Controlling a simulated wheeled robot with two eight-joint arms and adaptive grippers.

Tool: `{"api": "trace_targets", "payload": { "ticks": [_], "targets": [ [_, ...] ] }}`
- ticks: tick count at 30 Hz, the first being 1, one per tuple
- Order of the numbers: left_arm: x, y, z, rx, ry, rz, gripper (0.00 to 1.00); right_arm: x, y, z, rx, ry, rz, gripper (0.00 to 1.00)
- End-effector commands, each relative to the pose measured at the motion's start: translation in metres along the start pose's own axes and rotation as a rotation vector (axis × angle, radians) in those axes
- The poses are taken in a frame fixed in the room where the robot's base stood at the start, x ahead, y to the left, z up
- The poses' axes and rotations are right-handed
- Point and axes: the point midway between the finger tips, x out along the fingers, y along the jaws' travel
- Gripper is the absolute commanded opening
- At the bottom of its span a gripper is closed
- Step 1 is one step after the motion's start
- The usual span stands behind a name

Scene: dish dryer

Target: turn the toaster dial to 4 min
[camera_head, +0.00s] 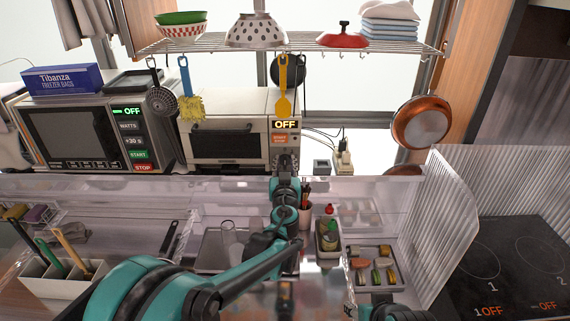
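The toaster (228,143), a pale oven with a dark glass door, stands on the counter behind a low clear partition. Its display (285,124) at the upper right of its front reads OFF, with a small orange label below. My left arm reaches up from the bottom, and my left gripper (286,162) is at the lower right of the toaster's front panel. The dial is hidden behind the gripper. I cannot tell whether the fingers touch or grip the dial. My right gripper is not visible; only a bit of my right arm shows at the bottom edge.
A microwave (97,133) stands left of the toaster. Below are a utensil bin (62,277) and condiment trays. A cooktop (515,265) is at right.

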Motion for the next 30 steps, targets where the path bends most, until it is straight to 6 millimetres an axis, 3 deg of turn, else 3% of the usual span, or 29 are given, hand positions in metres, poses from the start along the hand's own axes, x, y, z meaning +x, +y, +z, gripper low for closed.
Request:
{"api": "trace_targets", "payload": {
  "ticks": [1,3,17,30],
  "targets": [
    [-0.0001,0.0,0.0,0.0,0.0,0.0,0.12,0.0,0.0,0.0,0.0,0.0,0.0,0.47],
    [-0.0001,0.0,0.0,0.0,0.0,0.0,0.0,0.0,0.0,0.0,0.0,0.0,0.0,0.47],
    [-0.0002,0.001,0.0,0.05,0.0,0.0,0.0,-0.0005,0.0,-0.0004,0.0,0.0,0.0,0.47],
    [-0.0001,0.0075,0.0012,0.382,0.0,0.001,0.0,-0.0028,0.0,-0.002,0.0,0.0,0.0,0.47]
  ]
}}
